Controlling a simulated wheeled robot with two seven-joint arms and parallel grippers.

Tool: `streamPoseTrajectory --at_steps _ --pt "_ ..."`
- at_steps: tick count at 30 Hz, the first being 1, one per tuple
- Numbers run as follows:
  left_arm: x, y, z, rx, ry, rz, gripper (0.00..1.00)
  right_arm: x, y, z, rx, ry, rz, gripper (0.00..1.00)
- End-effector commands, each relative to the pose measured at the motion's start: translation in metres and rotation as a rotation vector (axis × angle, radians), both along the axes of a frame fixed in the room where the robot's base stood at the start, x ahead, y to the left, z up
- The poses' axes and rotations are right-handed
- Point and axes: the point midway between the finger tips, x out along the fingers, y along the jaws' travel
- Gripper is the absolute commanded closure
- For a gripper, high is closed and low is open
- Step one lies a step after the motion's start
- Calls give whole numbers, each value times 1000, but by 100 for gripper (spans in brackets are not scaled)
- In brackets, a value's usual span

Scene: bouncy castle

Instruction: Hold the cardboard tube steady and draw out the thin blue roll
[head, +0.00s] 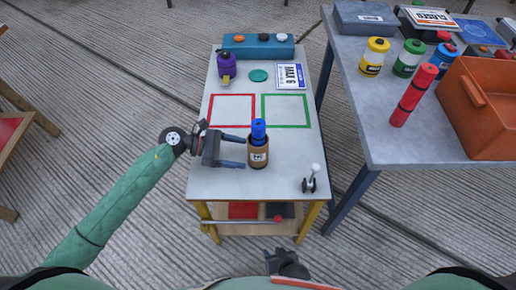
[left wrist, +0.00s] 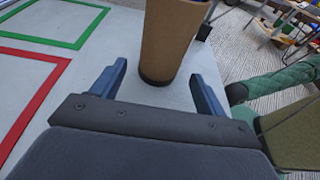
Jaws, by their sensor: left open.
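The brown cardboard tube (head: 258,154) stands upright on the small grey table, and the thin blue roll (head: 258,131) sticks up out of its top. My left gripper (head: 243,151) is open just left of the tube. In the left wrist view the tube (left wrist: 172,40) stands just beyond the open fingertips of my left gripper (left wrist: 161,80), its dark base near the gap between them.
A red square outline (head: 210,109) and a green one (head: 264,109) lie behind the tube. A purple bottle (head: 226,65) and a teal box (head: 258,46) stand at the back. A small white-topped clamp (head: 309,181) is front right. A taller table (head: 385,145) stands right.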

Motion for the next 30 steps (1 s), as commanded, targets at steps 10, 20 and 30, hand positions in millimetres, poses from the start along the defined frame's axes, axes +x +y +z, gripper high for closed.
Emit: streamPoseTrajectory --at_steps 10,20,30 --pt "0 -39 -13 -1 0 -2 26 0 0 -4 2 -1 0 64" --pt "0 -54 -16 -1 1 -2 26 0 1 -6 2 -2 -1 64" --pt "0 -54 -16 -1 0 -1 40 0 1 -7 1 -1 -1 64"
